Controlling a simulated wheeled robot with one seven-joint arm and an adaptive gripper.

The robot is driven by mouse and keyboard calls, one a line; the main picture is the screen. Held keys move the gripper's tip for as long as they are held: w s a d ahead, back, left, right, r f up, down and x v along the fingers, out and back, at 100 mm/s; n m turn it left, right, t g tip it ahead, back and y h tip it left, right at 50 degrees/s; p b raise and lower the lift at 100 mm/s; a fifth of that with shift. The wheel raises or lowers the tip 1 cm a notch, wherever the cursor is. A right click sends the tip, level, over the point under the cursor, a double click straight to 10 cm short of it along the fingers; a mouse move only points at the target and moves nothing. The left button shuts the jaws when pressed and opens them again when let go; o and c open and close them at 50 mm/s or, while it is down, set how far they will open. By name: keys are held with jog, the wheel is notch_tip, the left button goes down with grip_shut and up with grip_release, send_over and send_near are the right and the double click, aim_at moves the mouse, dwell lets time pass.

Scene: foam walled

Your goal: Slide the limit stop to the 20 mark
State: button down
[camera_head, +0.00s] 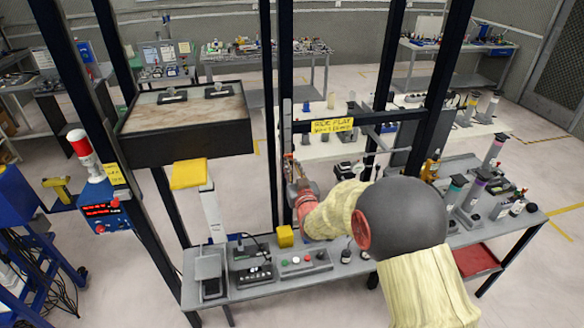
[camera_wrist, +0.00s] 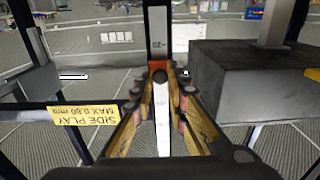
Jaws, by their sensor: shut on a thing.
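An upright pale scale bar (camera_head: 287,118) stands on the frame's post. In the wrist view the scale bar (camera_wrist: 157,25) runs between my fingers. A mark that looks like an upside-down 20 (camera_wrist: 160,44) shows on it, just above my fingertips in the picture. My gripper (camera_head: 292,170) is at the bar in the head view.
A yellow side play sign (camera_head: 332,126) hangs on a crossbar right of the bar. A large dark box (camera_head: 188,130) stands to its left. The grey bench (camera_head: 225,290) below holds a button box (camera_head: 303,263) and other small devices.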

notch_tip(320, 180, down, 6)
jog(key=b, duration=0.5)
jog(key=c, duration=2)
grip_release()
jog(key=shift+o, duration=1.2)
jog(key=shift+r, duration=0.1)
jog(key=v, duration=1.2)
